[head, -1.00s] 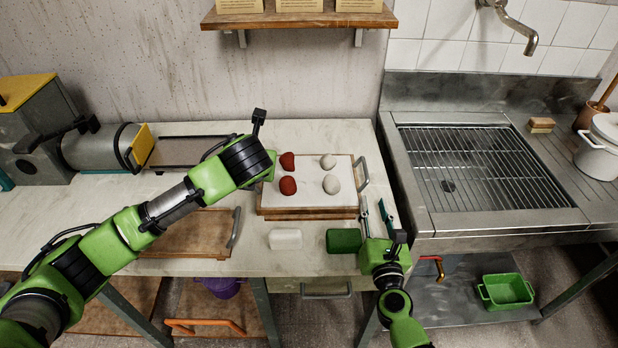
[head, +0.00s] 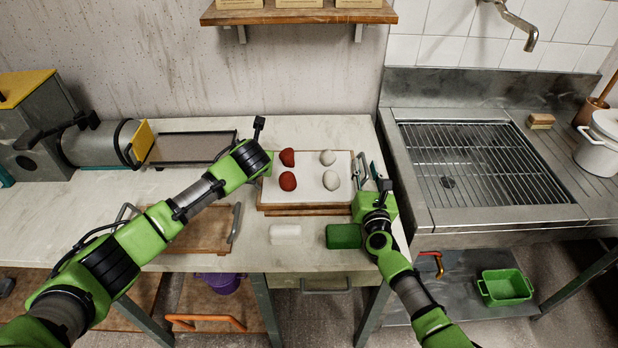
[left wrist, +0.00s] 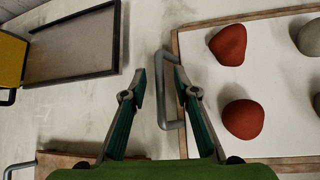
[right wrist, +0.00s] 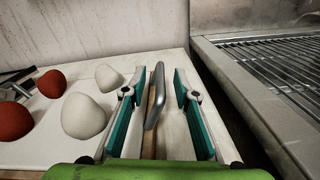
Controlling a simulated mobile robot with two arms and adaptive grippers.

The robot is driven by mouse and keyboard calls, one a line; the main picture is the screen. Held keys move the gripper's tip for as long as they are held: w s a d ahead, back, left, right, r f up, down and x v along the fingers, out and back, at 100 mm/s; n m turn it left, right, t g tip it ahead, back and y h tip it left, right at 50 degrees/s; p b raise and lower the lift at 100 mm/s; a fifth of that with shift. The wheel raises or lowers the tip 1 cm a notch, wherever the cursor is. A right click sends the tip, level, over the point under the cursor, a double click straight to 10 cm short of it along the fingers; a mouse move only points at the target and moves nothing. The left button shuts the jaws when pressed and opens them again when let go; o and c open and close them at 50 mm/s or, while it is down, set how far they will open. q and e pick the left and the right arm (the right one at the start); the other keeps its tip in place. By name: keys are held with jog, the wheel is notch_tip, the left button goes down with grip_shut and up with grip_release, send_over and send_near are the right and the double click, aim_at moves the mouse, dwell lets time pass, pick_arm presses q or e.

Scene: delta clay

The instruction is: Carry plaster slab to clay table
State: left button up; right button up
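The plaster slab (head: 310,188) is a white board in a wooden frame on the counter, with a metal handle at each side. Two red lumps (head: 288,181) and two pale lumps (head: 331,180) lie on it. In the left wrist view my left gripper (left wrist: 160,75) is open, with the slab's left handle (left wrist: 163,105) between its fingers. In the right wrist view my right gripper (right wrist: 153,88) is open, with the right handle (right wrist: 155,97) between its fingers. In the head view my left arm hides the left handle.
A wooden board with handles (head: 205,232) lies left of the slab. A white block (head: 285,233) and a green block (head: 343,236) lie in front. A dark tray (head: 190,148) stands behind left. The sink with a rack (head: 470,165) is at right, and a shelf (head: 300,17) hangs above.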

pick_arm(q)
jog(key=shift+w+a+f, duration=0.1)
jog(key=shift+w+f, duration=0.3)
pick_arm(e)
jog(key=shift+w, duration=0.6)
pick_arm(q)
grip_shut()
pick_arm(e)
grip_shut()
pick_arm(q)
jog(key=shift+w+r, duration=0.15)
jog(key=shift+r, duration=0.1)
pick_arm(e)
jog(key=shift+w+r, duration=0.15)
jog(key=shift+r, duration=0.2)
